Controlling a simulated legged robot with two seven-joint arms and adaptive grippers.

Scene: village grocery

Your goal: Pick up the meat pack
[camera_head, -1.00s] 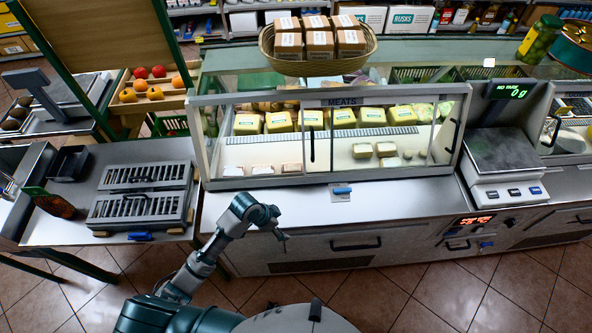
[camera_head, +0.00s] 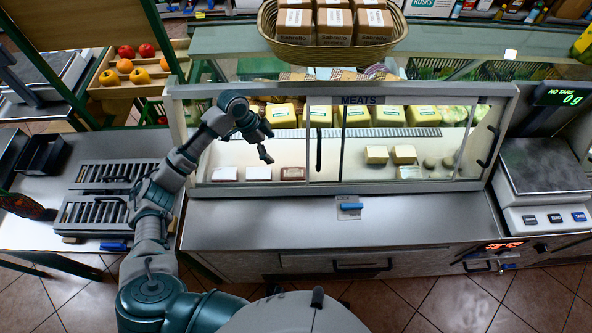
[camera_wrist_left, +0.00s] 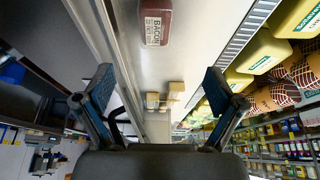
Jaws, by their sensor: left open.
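Flat meat packs lie in a row on the floor of the case marked MEATS: two pale-topped ones (camera_head: 225,173) (camera_head: 259,172) and a brownish-red one (camera_head: 293,174). In the left wrist view, a dark red pack labelled BACON (camera_wrist_left: 155,22) lies ahead, at the top middle. My left gripper (camera_head: 267,147) is open and empty at the left part of the case, above the pale packs in the picture. Its two spread fingers (camera_wrist_left: 159,78) frame the left wrist view, with the bacon pack beyond them, not touched. My right gripper is not in view.
The case (camera_head: 350,187) has a framed glass front with an upright handle (camera_head: 319,150). Yellow-labelled packs (camera_head: 357,116) line its back, and small blocks (camera_head: 376,154) lie to the right. A basket of boxes (camera_head: 330,45) stands on top. A scale (camera_head: 545,165) stands right.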

